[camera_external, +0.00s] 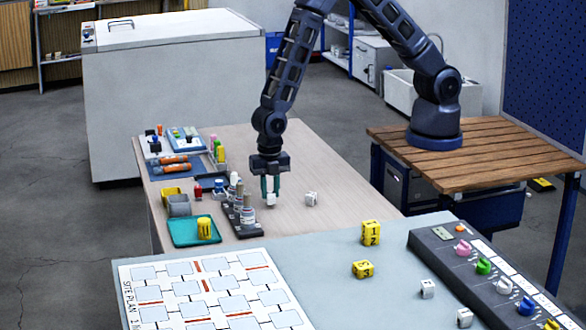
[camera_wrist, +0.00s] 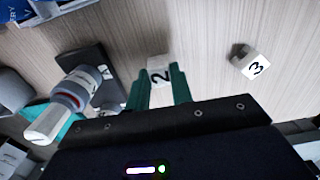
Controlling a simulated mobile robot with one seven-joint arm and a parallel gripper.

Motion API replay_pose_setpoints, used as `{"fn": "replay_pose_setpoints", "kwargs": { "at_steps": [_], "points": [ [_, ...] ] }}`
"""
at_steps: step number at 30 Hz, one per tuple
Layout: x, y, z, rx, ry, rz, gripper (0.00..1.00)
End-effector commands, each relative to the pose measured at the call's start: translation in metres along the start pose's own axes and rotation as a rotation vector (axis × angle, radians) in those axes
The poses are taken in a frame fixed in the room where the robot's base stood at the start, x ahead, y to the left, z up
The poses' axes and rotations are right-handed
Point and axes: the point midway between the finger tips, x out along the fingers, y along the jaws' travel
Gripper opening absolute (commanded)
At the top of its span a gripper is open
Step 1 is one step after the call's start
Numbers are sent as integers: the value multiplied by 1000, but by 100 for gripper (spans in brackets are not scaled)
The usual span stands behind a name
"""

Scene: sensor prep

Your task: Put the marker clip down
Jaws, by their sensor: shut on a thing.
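A white block-shaped marker clip with a black 2 (camera_wrist: 158,72) sits between the green fingers of my gripper (camera_wrist: 158,90) in the wrist view. In the external view my gripper (camera_external: 270,187) points straight down over the wooden-topped table, shut on the white clip (camera_external: 271,200) at its fingertips. The clip is at or just above the table top; I cannot tell whether it touches. A second white clip, marked 3 (camera_wrist: 256,66), lies on the table to the right, apart from my gripper, and also shows in the external view (camera_external: 311,198).
A dark rack with grey-white cylinders (camera_external: 244,213) stands close left of my gripper. A teal tray (camera_external: 180,240) holds a yellow piece (camera_external: 204,228). A grey table (camera_external: 330,265) in front carries a site plan (camera_external: 160,272), yellow blocks and a knob panel (camera_external: 450,252). Bare wood lies behind the clips.

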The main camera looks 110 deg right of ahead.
Motion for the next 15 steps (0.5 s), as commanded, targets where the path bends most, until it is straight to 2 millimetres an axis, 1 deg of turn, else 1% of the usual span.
{"fn": "replay_pose_setpoints", "kwargs": {
  "at_steps": [1, 3, 14, 15],
  "points": [
    [6, 0, 0, 0, -1, -2, 1],
    [9, 0, 0, -1, 0, 0, 1],
    [12, 0, 0, 0, 0, 1, 1],
    [11, 0, 0, 0, 0, 1, 30]
  ]
}}
